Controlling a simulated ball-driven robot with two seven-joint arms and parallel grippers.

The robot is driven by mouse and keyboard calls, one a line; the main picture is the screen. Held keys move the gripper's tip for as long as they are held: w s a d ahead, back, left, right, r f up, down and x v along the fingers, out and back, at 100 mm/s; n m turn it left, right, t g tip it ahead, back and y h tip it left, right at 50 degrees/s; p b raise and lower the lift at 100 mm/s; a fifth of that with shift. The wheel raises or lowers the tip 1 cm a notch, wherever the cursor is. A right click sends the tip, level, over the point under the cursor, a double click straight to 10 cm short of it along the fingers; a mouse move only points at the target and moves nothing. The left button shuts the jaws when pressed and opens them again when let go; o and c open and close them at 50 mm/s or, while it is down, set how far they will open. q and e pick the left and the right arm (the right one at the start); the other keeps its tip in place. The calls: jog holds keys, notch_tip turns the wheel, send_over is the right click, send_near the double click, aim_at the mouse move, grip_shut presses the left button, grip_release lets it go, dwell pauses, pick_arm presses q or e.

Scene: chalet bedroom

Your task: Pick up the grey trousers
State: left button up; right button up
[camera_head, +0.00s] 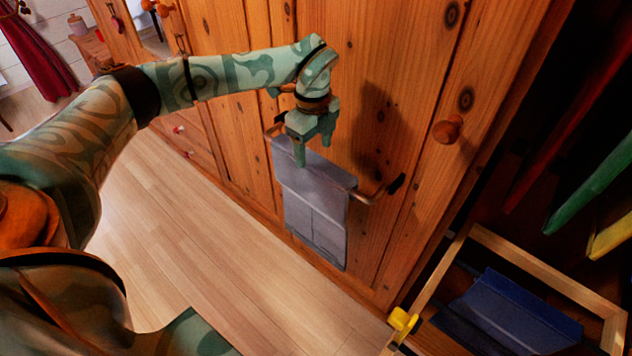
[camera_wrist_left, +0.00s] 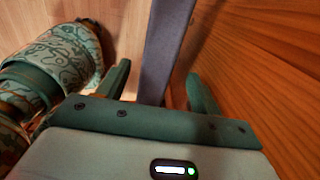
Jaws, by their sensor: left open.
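The grey trousers (camera_head: 318,218) hang folded over a metal rail (camera_head: 366,197) on the front of the wooden wardrobe. My left gripper (camera_head: 312,155) is at the top of the trousers, fingers pointing down, and hides part of their upper edge. In the left wrist view, the trousers (camera_wrist_left: 166,45) show as a narrow grey strip between the two open fingers of my left gripper (camera_wrist_left: 160,88). A gap shows between the right finger and the cloth; the left finger is close to the cloth, and I cannot tell if it touches. My right gripper is out of view.
The wardrobe door (camera_head: 420,90) with a round knob (camera_head: 448,129) stands right behind the rail. A wooden-framed drawer (camera_head: 545,272) holding a blue folded cloth (camera_head: 515,312) juts out at lower right, a yellow object (camera_head: 402,322) at its corner. The plank floor (camera_head: 190,240) is clear.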

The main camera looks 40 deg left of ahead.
aim_at(312, 169)
pick_arm(q)
jog(key=shift+d+f, duration=0.15)
jog(key=shift+f, duration=0.8)
jog(key=shift+f+b, duration=0.25)
jog(key=shift+b, duration=0.1)
jog(key=f+b, duration=0.2)
jog(key=f, duration=0.3)
jog(key=shift+a+b, duration=0.35)
jog(key=shift+b, duration=0.05)
jog(key=shift+s+r, duration=0.1)
jog(key=shift+r, duration=0.05)
jog(key=shift+c, duration=0.6)
grip_shut()
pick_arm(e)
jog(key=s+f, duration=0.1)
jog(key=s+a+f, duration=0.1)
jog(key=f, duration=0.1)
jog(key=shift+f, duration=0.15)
